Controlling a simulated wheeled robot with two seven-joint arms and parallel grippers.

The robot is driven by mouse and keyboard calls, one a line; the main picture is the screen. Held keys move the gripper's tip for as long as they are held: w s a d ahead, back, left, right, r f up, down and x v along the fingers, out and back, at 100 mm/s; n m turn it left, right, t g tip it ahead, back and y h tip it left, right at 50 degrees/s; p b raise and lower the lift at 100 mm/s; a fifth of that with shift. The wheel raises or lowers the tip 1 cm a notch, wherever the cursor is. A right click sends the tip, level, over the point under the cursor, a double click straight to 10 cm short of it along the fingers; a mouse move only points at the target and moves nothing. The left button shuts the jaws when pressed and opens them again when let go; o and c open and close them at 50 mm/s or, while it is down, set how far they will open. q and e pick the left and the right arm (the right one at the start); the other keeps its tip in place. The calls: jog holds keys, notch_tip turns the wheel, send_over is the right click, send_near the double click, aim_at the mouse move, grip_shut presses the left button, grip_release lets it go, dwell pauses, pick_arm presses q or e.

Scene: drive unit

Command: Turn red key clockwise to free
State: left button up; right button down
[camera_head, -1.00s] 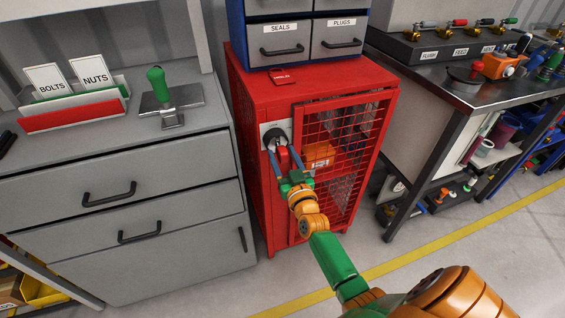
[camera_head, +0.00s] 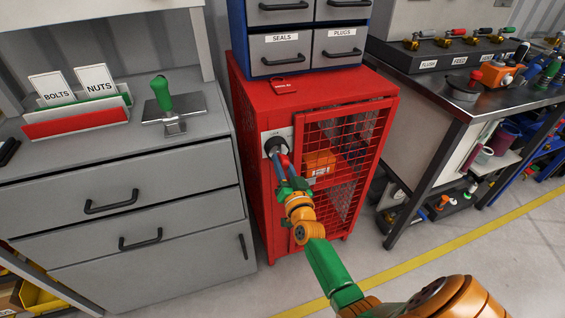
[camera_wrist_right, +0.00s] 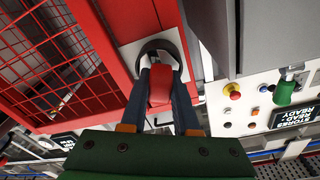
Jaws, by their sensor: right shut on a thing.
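The red key (camera_head: 284,162) sits at the dark round lock (camera_head: 276,147) on the pale plate of the red mesh cabinet (camera_head: 262,195). My right gripper (camera_head: 279,164) is shut on the key. In the right wrist view, the red key (camera_wrist_right: 160,88) is between the two fingers (camera_wrist_right: 160,90), in front of the dark lock ring (camera_wrist_right: 160,50). The fingers hide parts of the key and lock. My left gripper is not in view.
An orange box (camera_head: 319,162) sits behind the cabinet's mesh door. A grey drawer cabinet (camera_head: 120,185) stands at left and a metal bench (camera_head: 470,105) at right. Blue-framed drawers (camera_head: 285,52) stand on the red cabinet. Floor in front is clear.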

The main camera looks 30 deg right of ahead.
jog(key=shift+m+p, duration=0.35)
jog(key=shift+m, duration=0.85)
jog(key=m, duration=0.2)
jog(key=shift+m+g, duration=0.3)
jog(key=shift+m, duration=0.1)
jog(key=shift+r+m+p, duration=0.15)
jog(key=shift+m+p, duration=0.15)
jog(key=shift+m, duration=0.3)
jog(key=shift+r+m+h, duration=0.1)
jog(key=shift+m+h, duration=0.2)
jog(key=shift+m, duration=1.6)
jog(key=c, duration=0.6)
grip_release()
jog(key=shift+d, duration=0.1)
jog(key=shift+o, duration=0.2)
